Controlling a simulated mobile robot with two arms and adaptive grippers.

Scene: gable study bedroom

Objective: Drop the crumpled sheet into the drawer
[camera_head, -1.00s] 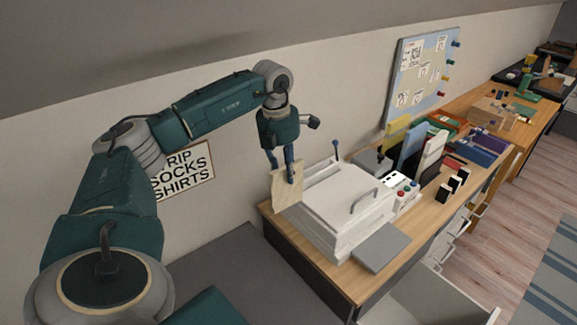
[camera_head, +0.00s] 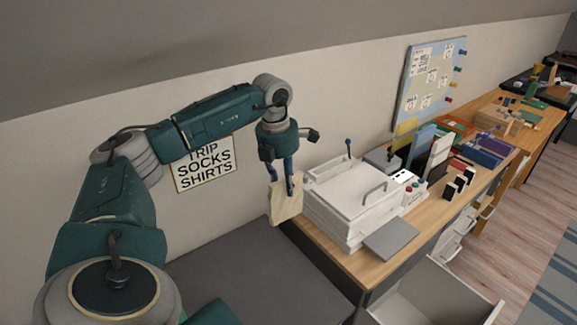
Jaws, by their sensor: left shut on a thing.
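The crumpled sheet (camera_head: 286,204) is a cream, creased piece hanging from my left gripper (camera_head: 283,188). My left gripper is shut on its upper part, with the fingers pointing down. The sheet is in the air in front of the left end of the white machine on the desk. An open white drawer (camera_head: 425,297) pulls out from under the desk at the bottom right, well to the right of and below the sheet. The part of its inside that shows looks empty; the frame cuts off its lower edge. My right gripper is not in view.
The white machine (camera_head: 345,203) with a grey handle stands on the wooden desk (camera_head: 345,264). A grey flat plate (camera_head: 391,240) juts out at its front. Folders and black blocks stand farther along. A dark grey surface (camera_head: 255,275) lies below the sheet.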

